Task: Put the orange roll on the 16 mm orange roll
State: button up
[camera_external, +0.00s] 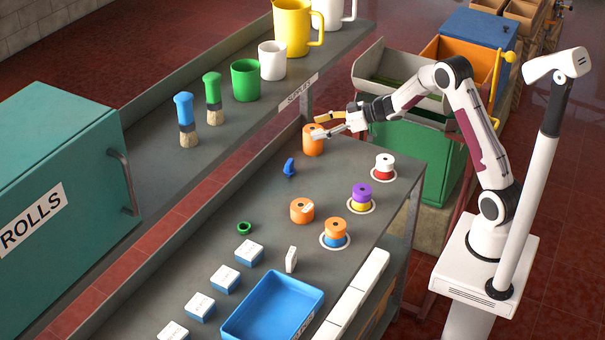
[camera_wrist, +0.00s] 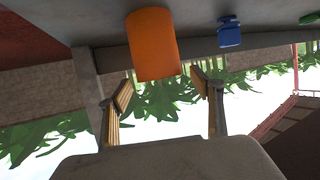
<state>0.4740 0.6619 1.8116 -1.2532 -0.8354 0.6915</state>
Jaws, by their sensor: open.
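A tall plain orange roll (camera_external: 312,143) stands upright at the far end of the grey table. A shorter orange roll (camera_external: 302,211) with a small white label stands nearer; its print is too small to read. Another orange roll (camera_external: 335,226) sits on a blue roll (camera_external: 335,240). My gripper (camera_external: 317,127) is open at the tall orange roll, its fingers near the roll's upper part. In the wrist view, which is upside down, the tall orange roll (camera_wrist: 152,45) lies ahead between the spread fingertips (camera_wrist: 162,83); I cannot tell whether they touch it.
A blue clip-like object (camera_external: 289,168) and a small green ring (camera_external: 272,228) lie on the table. A purple roll on yellow (camera_external: 361,191) and a white roll on red (camera_external: 384,161) stand at the right. Several white-and-blue boxes and a blue tray (camera_external: 272,307) are in front.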

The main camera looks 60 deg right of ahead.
jog(key=v, duration=1.1)
jog(key=shift+s, duration=0.3)
jog(key=shift+d+r, duration=0.1)
jog(key=shift+r, duration=0.1)
notch_tip(320, 180, up, 9)
jog(key=m+h, duration=0.2)
jog(key=h, duration=0.4)
jog(key=s+a+r+m+g+h, duration=0.1)
jog(key=s+a+r+m+h, duration=0.2)
jog(key=s, duration=0.6)
jog(key=s+a+f+g+y, duration=0.2)
jog(key=s+a, duration=0.5)
jog(key=s, duration=0.6)
jog(key=s+a+f+g+y, duration=0.1)
jog(key=s+a+f+g, duration=0.2)
jog(key=s+a, duration=0.5)
jog(key=s, duration=0.5)
jog(key=shift+s+f+g+y, duration=0.25)
jog(key=shift+s+g+y, duration=0.15)
